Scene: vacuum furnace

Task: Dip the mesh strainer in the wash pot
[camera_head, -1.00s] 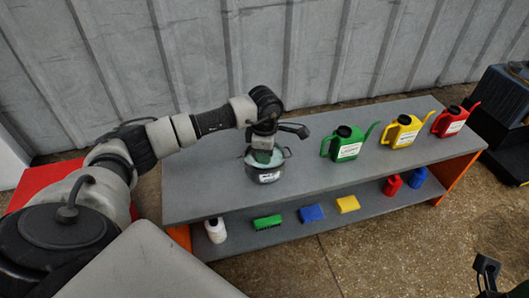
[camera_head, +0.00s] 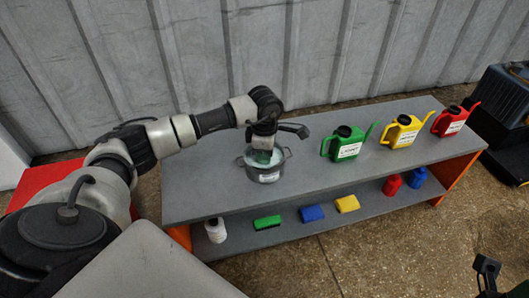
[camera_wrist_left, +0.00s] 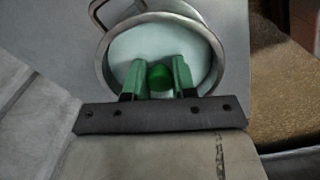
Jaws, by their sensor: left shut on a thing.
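The wash pot (camera_head: 267,175) is a grey metal pot with side handles and a white label, standing on the grey bench top and filled with pale green liquid. My left gripper (camera_head: 263,153) is over the pot, shut on a green handle. In the left wrist view the green handle (camera_wrist_left: 159,77) sits between the fingers, in front of the pale liquid inside the pot's rim (camera_wrist_left: 103,62). The mesh part of the strainer is hidden, so I cannot see how deep it is.
Green (camera_head: 346,143), yellow (camera_head: 402,131) and red (camera_head: 453,121) cans stand right of the pot on the bench. The lower shelf holds a white bottle (camera_head: 215,231), green, blue and yellow blocks, and red and blue containers. A corrugated wall is behind.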

